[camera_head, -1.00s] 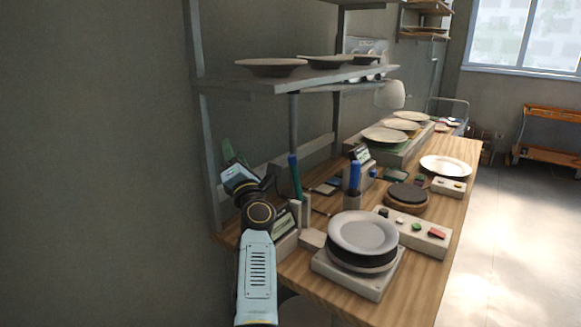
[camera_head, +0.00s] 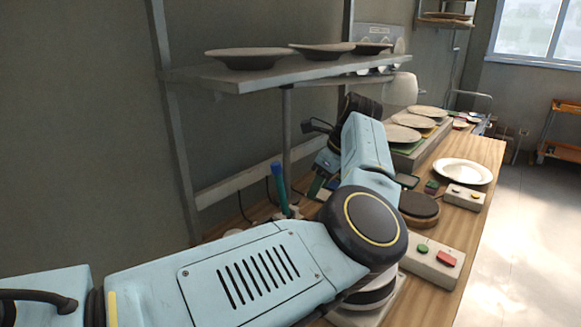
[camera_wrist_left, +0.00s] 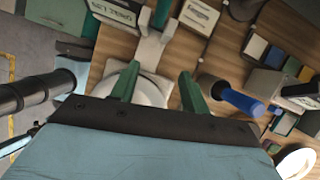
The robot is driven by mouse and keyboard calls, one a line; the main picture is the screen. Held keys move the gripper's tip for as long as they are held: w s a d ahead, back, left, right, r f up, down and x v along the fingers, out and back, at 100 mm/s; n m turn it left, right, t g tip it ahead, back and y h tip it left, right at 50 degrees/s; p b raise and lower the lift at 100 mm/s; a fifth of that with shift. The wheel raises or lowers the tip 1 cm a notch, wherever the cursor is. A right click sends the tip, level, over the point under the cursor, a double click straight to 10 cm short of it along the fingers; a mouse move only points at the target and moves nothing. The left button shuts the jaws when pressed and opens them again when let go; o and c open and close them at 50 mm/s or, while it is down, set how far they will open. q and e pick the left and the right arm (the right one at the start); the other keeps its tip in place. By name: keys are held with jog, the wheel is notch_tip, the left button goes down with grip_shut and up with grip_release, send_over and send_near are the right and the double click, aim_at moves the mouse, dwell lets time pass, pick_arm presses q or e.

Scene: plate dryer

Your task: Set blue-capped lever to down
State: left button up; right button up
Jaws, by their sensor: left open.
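An upright handle with a blue upper part (camera_head: 279,185) stands near the back edge of the bench in the head view, beside pale brackets. In the left wrist view, a blue cap (camera_wrist_left: 243,102) on a dark shaft lies just right of the right-hand finger, outside the jaws; I cannot tell whether both views show the same lever. My left gripper (camera_wrist_left: 158,84) is open, with two green fingers apart and nothing held between them. In the head view my left arm reaches across the bench and the gripper (camera_head: 320,184) is partly hidden behind it. My right gripper is not in view.
A shelf (camera_head: 225,79) with plates hangs above the bench. A control box with green and red buttons (camera_head: 434,261) and a white plate (camera_head: 463,171) lie at right. A pale bracket (camera_wrist_left: 152,45) stands beyond the fingers.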

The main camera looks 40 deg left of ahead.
aim_at(277, 169)
pick_arm(q)
jog(key=a, duration=0.2)
jog(key=s+a, duration=0.1)
jog(key=a, duration=0.2)
jog(key=a+p, duration=0.1)
jog(key=a, duration=0.2)
jog(key=shift+s+a+r, duration=0.2)
jog(key=shift+s+a, duration=0.05)
jog(key=a, duration=0.3)
jog(key=shift+s+a, duration=0.2)
jog(key=shift+a, duration=0.15)
jog(key=shift+f, duration=0.55)
jog(key=shift+c, duration=1)
grip_shut()
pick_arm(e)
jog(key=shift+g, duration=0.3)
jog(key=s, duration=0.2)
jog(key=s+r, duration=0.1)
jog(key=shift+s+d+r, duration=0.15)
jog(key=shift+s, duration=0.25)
